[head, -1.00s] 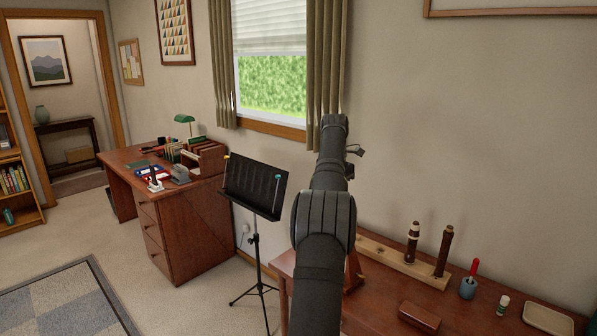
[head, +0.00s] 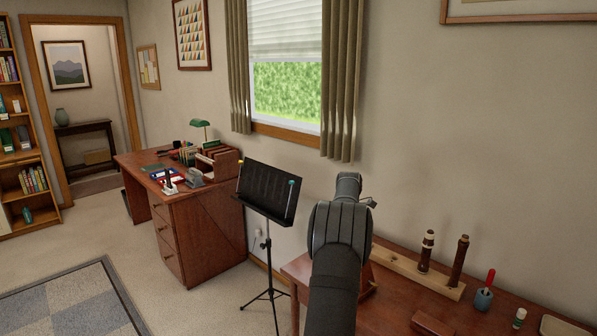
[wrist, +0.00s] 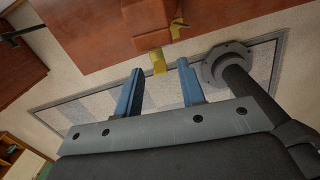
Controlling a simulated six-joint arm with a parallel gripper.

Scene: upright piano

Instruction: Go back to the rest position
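My arm rises from the bottom of the head view, in front of the brown bench, and its far link points away from the camera. My gripper is not visible in the head view. In the wrist view my gripper (wrist: 160,66) has its two blue fingers spread apart, with nothing seen held between them. A small yellow piece (wrist: 158,62) shows between the fingertips in the picture. I cannot tell how far beyond them it lies.
The bench carries a wooden rack (head: 395,264) with dark wooden tubes and a blue cup (head: 483,299). A black music stand (head: 268,191) stands left of my arm. The desk (head: 205,230) is further left. Open floor lies at the lower left, with a rug (head: 75,305).

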